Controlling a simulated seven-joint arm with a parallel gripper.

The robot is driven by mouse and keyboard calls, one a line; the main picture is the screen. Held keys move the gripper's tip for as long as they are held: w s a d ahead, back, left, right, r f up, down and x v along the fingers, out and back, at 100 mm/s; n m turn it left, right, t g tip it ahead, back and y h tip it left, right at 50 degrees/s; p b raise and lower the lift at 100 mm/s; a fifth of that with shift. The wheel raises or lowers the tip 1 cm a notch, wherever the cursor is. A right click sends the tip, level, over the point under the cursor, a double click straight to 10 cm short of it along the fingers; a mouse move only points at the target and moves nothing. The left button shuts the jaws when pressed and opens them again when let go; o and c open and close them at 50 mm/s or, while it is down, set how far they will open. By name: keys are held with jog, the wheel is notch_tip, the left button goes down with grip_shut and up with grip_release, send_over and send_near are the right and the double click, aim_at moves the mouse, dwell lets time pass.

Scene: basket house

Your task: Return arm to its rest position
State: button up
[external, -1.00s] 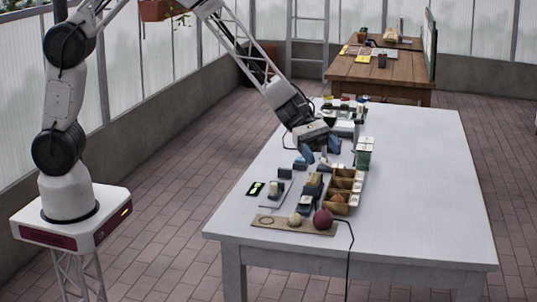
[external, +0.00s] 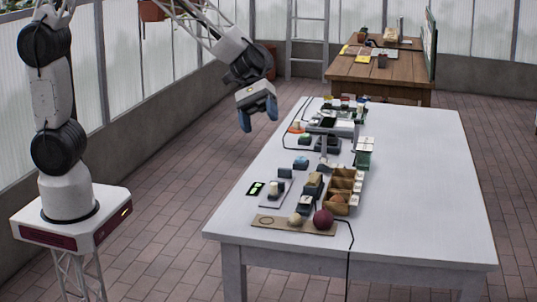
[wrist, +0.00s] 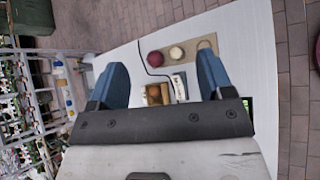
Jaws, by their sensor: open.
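My gripper (external: 258,115) hangs in the air off the left edge of the white table (external: 420,200), pointing down. Its blue fingers are apart with nothing between them. In the wrist view my gripper (wrist: 160,85) also shows open and empty, with the white table (wrist: 225,60) below and beyond it. My arm reaches over from its base at the left of the external view.
On the table are a wooden board (external: 275,226) with a dark red ball (external: 323,219) and a pale ball (external: 295,219), a wooden compartment box (external: 356,180), and several small devices. A wooden table (external: 350,70) stands behind. Floor left of the white table is clear.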

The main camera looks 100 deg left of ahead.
jog(key=s+d+r+m+g+y, duration=0.1)
jog(key=s+d+r+m+y, duration=0.2)
jog(key=s, duration=0.7)
jog(key=s+r+m+g+y, duration=0.1)
jog(key=s+r+m, duration=0.3)
jog(key=s, duration=0.6)
jog(key=s+a+m+y, duration=0.3)
jog(key=s+m+y, duration=0.2)
jog(key=s, duration=1.2)
jog(key=shift+r+m+y, duration=0.25)
jog(key=shift+m+y, duration=0.05)
jog(key=shift+m, duration=1.4)
jog(key=shift+w, duration=0.1)
